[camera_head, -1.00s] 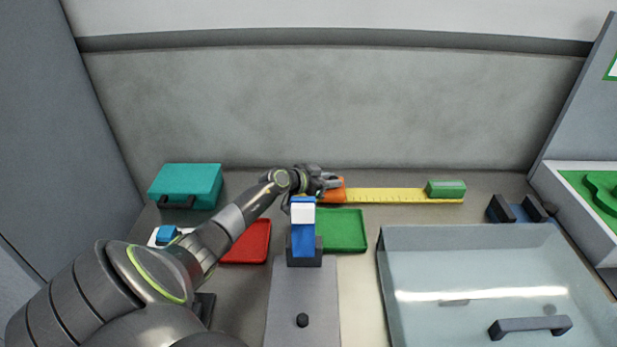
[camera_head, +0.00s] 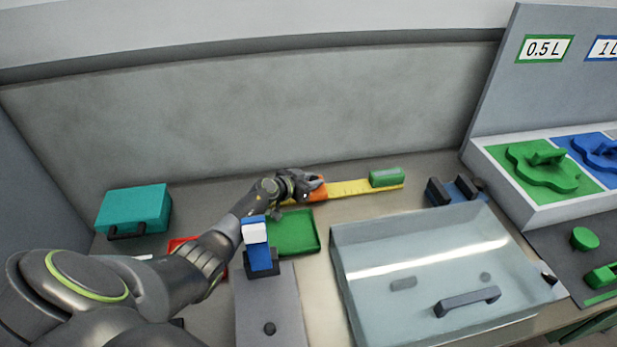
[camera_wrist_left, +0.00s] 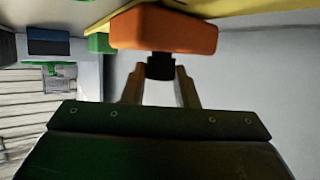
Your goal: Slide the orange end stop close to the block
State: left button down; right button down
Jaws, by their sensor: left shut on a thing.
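The orange end stop (camera_head: 317,188) sits on the yellow ruler track (camera_head: 350,187) toward its left end. The green block (camera_head: 386,177) sits at the right end of the track, with a stretch of bare yellow between the two. My left gripper (camera_head: 308,186) is at the left side of the orange stop. In the left wrist view, the orange end stop (camera_wrist_left: 165,30) is above the fingers, and my left gripper (camera_wrist_left: 161,72) is shut on its dark knob (camera_wrist_left: 160,66). The green block (camera_wrist_left: 99,43) shows small behind it. My right gripper is not in view.
A clear-lidded box (camera_head: 430,260) stands right of centre. A green tray (camera_head: 294,232) lies in front of the track, beside a blue-and-white device (camera_head: 258,248). A teal case (camera_head: 134,211) stands at the back left.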

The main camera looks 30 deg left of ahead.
pick_arm(q)
jog(key=shift+a+r, duration=0.1)
jog(key=shift+r, duration=0.05)
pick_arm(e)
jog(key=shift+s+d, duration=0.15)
pick_arm(q)
jog(key=c, duration=1.5)
grip_release()
jog(key=shift+c, duration=0.2)
jog(key=o, duration=0.4)
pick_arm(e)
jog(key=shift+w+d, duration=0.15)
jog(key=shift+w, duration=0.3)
pick_arm(q)
jog(key=shift+s+a+r+p, duration=0.1)
jog(key=shift+s+r+p, duration=0.05)
jog(key=shift+s+p, duration=0.3)
jog(key=shift+p+v, duration=2.85)
jog(key=shift+v, duration=5.35)
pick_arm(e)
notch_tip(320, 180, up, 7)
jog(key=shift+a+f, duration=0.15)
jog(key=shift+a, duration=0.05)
